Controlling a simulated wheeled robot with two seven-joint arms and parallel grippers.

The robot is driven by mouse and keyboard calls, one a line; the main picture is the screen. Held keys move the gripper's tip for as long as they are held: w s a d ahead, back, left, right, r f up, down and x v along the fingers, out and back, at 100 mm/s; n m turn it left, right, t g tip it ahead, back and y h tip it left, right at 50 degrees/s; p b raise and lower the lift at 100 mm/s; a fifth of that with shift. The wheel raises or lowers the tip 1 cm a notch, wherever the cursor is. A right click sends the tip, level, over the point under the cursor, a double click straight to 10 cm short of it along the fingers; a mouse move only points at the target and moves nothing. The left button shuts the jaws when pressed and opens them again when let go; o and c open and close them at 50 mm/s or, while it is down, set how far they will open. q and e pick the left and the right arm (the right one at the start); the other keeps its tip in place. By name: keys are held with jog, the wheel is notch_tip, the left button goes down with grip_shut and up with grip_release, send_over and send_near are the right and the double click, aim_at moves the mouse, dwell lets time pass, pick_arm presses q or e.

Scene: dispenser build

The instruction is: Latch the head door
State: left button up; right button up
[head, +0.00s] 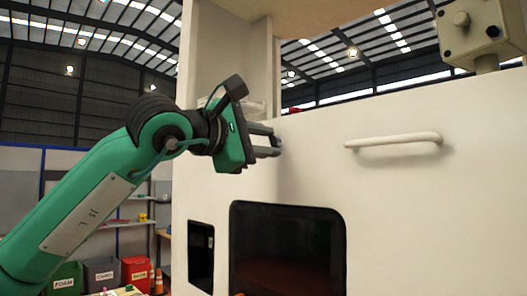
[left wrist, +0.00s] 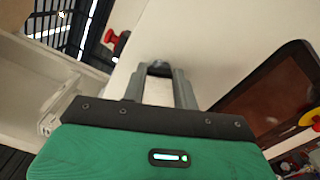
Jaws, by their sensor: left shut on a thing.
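The head door appears to be the large white front panel (head: 310,170) of the machine; it also fills the upper right of the left wrist view (left wrist: 225,45). It looks flush with the frame beside it. My left gripper (head: 278,147) reaches in from the left to the panel's upper left part, its fingers pointing right. My right gripper is out of view.
A white bar handle (head: 395,140) sits on the panel to the right. A dark window (head: 287,250) lies below. A grey box with knobs (head: 480,30) stands at top right. A red knob (left wrist: 112,37) shows beyond the fingers. Bins (head: 102,273) stand lower left.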

pick_arm(q)
jog(key=m, duration=0.3)
jog(key=shift+b, duration=0.35)
jog(key=shift+m, duration=0.7)
jog(key=o, duration=1)
